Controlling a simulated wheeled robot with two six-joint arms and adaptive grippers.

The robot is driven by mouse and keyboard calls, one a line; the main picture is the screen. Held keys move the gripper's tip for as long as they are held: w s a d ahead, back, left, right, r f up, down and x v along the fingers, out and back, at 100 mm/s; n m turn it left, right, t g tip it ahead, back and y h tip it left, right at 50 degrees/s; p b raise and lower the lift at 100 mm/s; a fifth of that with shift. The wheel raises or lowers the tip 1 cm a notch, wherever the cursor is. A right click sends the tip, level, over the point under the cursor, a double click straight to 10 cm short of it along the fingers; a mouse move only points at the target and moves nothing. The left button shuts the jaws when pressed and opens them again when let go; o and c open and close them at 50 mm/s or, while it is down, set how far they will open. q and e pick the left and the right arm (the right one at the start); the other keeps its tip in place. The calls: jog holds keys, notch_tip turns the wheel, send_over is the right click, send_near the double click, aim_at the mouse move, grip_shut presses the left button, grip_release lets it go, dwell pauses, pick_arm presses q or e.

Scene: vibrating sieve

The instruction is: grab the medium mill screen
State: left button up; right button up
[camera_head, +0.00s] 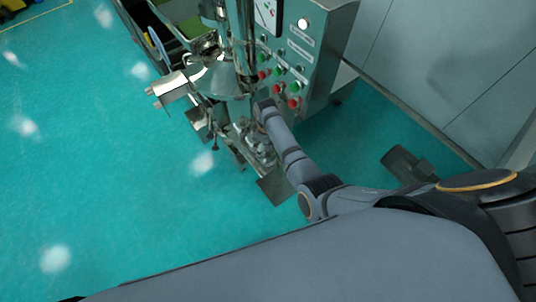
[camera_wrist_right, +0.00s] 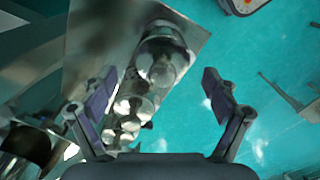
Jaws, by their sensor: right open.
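Several shiny metal cylinders, which look like mill screens, stand in a row on a metal shelf (camera_wrist_right: 100,25). The largest cylinder (camera_wrist_right: 163,55) is at the far end in the right wrist view, and smaller ones (camera_wrist_right: 135,105) run toward the lower left. I cannot tell for sure which is the medium one. In the head view the cylinders (camera_head: 262,152) are small and partly beside my arm. My right gripper (camera_wrist_right: 155,92) is open, its fingers spread on either side of the row, with nothing clearly held. In the head view its end (camera_head: 264,106) is by the machine. My left gripper is out of view.
The steel machine (camera_head: 225,75) and its control panel (camera_head: 300,50), with red and green buttons, stand close beyond my right arm. A metal plate edge (camera_head: 274,188) sticks out near the arm.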

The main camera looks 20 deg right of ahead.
aim_at(268, 156)
jog(key=shift+w+f+b, duration=0.1)
jog(key=shift+f+b, duration=0.4)
jog(key=shift+f, duration=0.8)
jog(key=f+b, duration=0.1)
jog(key=b, duration=0.1)
jog(key=f+b, duration=0.1)
jog(key=f, duration=0.1)
jog(key=s+f+b, duration=0.1)
jog(key=f+b, duration=0.1)
jog(key=shift+d+f+b, duration=0.15)
jog(key=shift+b, duration=0.15)
jog(key=shift+w, duration=0.15)
jog(key=shift+r, duration=0.25)
jog(key=c, duration=1.6)
